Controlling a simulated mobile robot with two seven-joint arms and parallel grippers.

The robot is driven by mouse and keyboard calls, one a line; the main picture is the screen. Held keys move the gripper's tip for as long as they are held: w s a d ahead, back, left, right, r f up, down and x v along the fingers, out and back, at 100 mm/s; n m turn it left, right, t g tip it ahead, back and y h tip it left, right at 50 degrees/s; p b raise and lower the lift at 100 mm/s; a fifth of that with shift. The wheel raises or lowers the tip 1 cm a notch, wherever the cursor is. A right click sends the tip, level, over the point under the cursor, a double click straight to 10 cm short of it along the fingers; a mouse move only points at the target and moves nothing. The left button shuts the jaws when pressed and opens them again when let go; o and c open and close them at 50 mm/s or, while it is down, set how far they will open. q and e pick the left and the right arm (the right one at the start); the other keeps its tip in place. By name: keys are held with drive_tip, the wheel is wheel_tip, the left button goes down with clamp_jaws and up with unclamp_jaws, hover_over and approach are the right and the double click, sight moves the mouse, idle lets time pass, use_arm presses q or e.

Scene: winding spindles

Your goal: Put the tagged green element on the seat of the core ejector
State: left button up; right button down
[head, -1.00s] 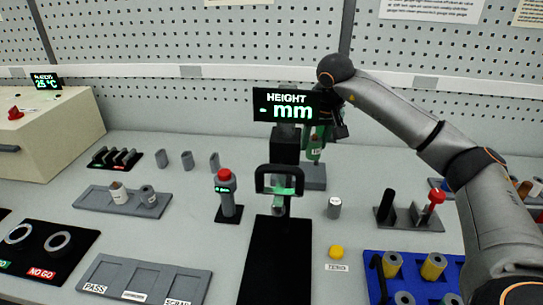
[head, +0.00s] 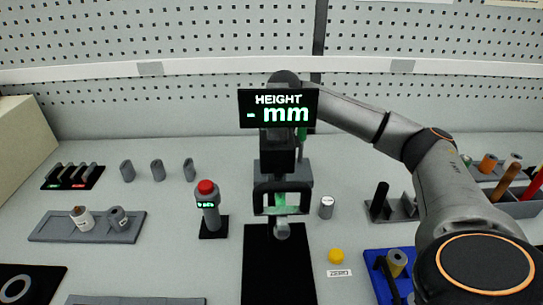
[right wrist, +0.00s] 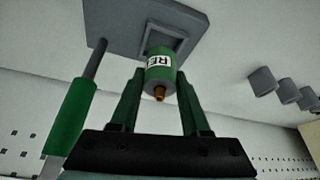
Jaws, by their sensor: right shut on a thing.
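The green element (right wrist: 159,74) with a white tag and a copper-coloured tip is between the fingers of my right gripper (right wrist: 160,88) in the right wrist view, which is shut on it. Behind it is a grey plate (right wrist: 115,22) with a raised square seat (right wrist: 180,40), apparently the core ejector. I cannot tell whether the element touches the seat. A green-handled rod (right wrist: 70,120) stands beside it. In the head view the ejector's grey block (head: 298,170) shows behind the height gauge (head: 275,260); the display hides my right gripper. My left gripper is not in view.
The height display (head: 278,108) stands in front of the ejector. A red-button post (head: 208,205) stands left, a small metal cylinder (head: 327,207) right. My right arm covers much of the right side.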

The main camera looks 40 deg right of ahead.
drive_tip(key=shift+f, duration=1.4)
drive_tip(key=shift+f, duration=0.15)
drive_tip(key=shift+c, duration=1.9)
unclamp_jaws()
drive_tip(key=shift+r, duration=0.25)
drive_tip(key=v, duration=1.1)
drive_tip(key=shift+r, duration=0.4)
drive_tip(key=shift+s, duration=0.1)
